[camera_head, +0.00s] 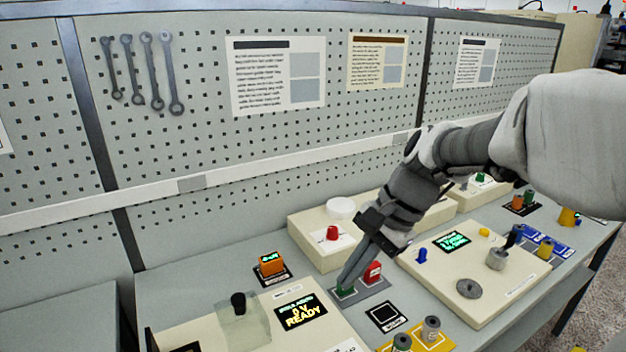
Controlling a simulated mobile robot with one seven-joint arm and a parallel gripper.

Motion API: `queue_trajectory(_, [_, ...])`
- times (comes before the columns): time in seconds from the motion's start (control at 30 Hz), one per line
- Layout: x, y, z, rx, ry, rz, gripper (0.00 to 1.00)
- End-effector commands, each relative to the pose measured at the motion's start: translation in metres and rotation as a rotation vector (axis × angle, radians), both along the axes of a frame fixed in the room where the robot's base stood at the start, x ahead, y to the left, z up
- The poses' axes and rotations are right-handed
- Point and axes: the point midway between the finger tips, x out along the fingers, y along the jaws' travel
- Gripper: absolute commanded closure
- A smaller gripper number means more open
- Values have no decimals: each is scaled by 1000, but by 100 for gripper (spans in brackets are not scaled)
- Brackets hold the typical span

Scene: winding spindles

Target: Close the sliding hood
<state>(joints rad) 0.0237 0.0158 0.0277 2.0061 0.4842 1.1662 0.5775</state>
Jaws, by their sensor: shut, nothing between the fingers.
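A see-through hood (241,329) with a black knob (238,302) on top stands on the cream panel at the lower left. It seems to be the sliding hood; how far it is slid cannot be told. My gripper (346,279) is shut and empty, pointing down at a green button (343,293) on a small grey plate (374,289). Its fingertips are at or just above the button; contact cannot be told. The gripper is to the right of the hood and apart from it.
A red switch (372,272) is just right of my fingertips. A READY display (301,311) lies between hood and gripper. Spools (431,328) stand at the front. A cream box with a red knob (332,233) is behind my gripper.

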Motion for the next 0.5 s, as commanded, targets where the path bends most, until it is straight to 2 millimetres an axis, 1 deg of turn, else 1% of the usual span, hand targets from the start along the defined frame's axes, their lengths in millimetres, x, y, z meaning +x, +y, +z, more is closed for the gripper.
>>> queue_trajectory(0.03, [12, 7, -4, 35, 59, -42, 100])
queue_trajectory(0.1, [26, 16, -10, 83, 137, -101, 100])
queue_trajectory(0.3, [64, 41, -29, 202, 348, -256, 100])
queue_trajectory(0.4, [77, 49, -37, 243, 429, -311, 100])
queue_trajectory(0.5, [86, 55, -43, 270, 481, -346, 100])
